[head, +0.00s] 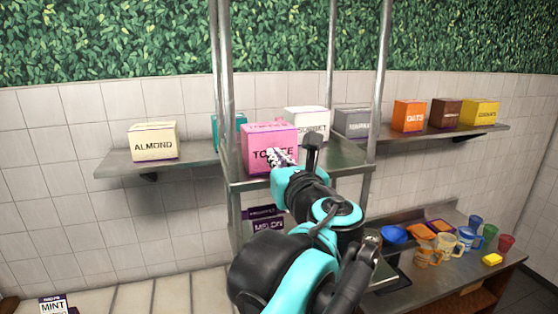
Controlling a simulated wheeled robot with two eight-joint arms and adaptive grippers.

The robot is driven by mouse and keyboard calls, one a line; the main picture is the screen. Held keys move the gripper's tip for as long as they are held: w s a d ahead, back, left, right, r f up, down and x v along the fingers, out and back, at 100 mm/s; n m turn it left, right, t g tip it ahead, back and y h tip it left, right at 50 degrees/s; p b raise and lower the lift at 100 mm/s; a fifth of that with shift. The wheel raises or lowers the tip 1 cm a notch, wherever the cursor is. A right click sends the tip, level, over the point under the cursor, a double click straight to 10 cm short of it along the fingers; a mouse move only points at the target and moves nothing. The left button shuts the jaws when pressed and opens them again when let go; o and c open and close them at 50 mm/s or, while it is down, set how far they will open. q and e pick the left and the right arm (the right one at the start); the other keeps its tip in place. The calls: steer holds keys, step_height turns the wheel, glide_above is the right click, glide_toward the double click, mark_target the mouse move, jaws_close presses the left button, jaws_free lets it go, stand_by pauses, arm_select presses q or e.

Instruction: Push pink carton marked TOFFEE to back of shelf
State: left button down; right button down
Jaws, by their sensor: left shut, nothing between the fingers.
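The pink carton marked TOFFEE (268,138) stands upright at the front left of the metal shelf (335,158). My left gripper (278,157) is shut and empty at the carton's front face, covering part of its lettering. I cannot tell whether the fingertips touch it. My arm hides the shelf's front middle. A white carton ending in "RBET" (307,120) stands behind and to the right of the pink one. A teal carton (237,127) shows partly behind its left side. My right gripper is not in view.
Metal posts (380,75) frame the shelf. An ALMOND carton (153,141) stands on the left wall shelf. A grey carton (352,123) and orange, brown and yellow cartons stand to the right. Mugs and dishes crowd the lower right table (480,277). A MELON carton (268,226) sits below.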

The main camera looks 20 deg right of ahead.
arm_select(q)
steer(key=w+p, duration=0.1)
steer(key=w, duration=0.9)
steer(key=shift+a, duration=0.15)
steer(key=shift+s, duration=0.1)
steer(key=shift+f, duration=0.1)
